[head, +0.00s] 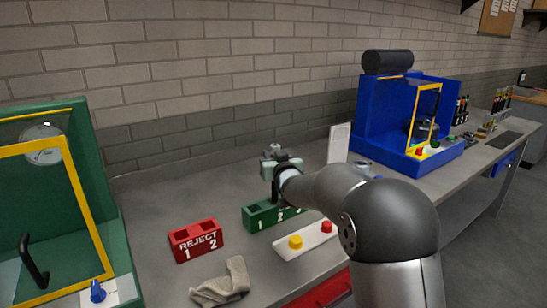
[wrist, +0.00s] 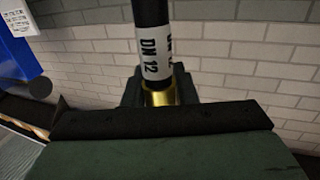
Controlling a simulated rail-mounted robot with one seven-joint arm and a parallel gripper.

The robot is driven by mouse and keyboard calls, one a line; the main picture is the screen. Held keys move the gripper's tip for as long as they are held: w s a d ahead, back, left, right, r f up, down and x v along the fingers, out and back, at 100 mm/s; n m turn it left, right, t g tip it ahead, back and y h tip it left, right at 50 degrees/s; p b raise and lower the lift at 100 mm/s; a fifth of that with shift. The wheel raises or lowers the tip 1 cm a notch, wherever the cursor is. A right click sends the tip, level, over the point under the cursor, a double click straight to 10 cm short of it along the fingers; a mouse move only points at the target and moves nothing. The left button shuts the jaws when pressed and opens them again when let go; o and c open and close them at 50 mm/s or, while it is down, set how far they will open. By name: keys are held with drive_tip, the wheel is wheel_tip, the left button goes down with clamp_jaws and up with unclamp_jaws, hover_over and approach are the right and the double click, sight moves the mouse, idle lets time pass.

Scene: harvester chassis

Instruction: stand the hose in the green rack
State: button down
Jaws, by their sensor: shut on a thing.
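The hose (wrist: 154,45) is black with a white "DN 12" label and a brass fitting at its lower visible end. My gripper (wrist: 158,90) is shut on it around the brass part. In the head view my gripper (head: 280,163) is raised just above and behind the green rack (head: 262,217). The green rack stands on the bench, marked with numbers including 1 and 2. My arm covers its right end, so I cannot see all its slots.
A red "REJECT" rack (head: 196,241) stands left of the green rack. A white panel (head: 307,240) with yellow and red buttons lies in front. A grey cloth (head: 222,284) lies nearer. A green machine (head: 80,160) is left, a blue one (head: 372,120) right.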

drive_tip(key=c, duration=1.1)
unclamp_jaws()
drive_tip(key=b+v, duration=0.3)
drive_tip(key=v, duration=1.4)
drive_tip(key=shift+s+d+r+b, duration=0.1)
drive_tip(key=shift+s+b, duration=0.1)
drive_tip(key=shift+b, duration=0.15)
